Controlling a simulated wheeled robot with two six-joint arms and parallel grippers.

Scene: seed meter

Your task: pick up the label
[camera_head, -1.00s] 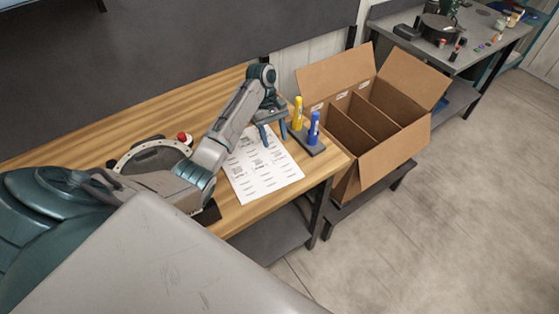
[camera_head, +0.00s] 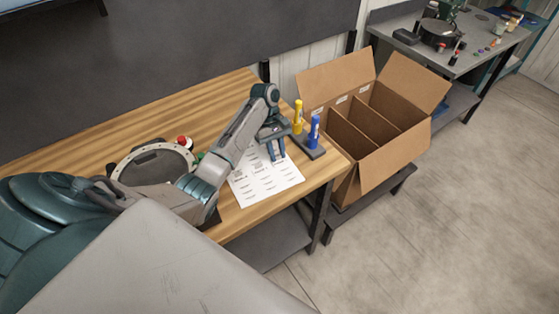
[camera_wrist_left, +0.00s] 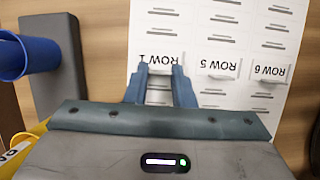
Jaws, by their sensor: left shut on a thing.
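The white label sheet (camera_head: 268,187) lies flat on the wooden bench. In the left wrist view the sheet (camera_wrist_left: 215,115) shows printed labels in columns, with ROW 1, ROW 5 and ROW 6 readable upside down. My left gripper (camera_head: 276,156) points down at the back part of the sheet. In the left wrist view its fingertips (camera_wrist_left: 161,70) are shut on the ROW 1 label (camera_wrist_left: 160,58), at the sheet. The fingers hide part of this label, and I cannot tell whether it is clear of the sheet. My right gripper is not in view.
An open cardboard box (camera_head: 384,158) with dividers stands beyond the bench's right end. A round device (camera_head: 125,165) with a red knob (camera_head: 183,141) is at left.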

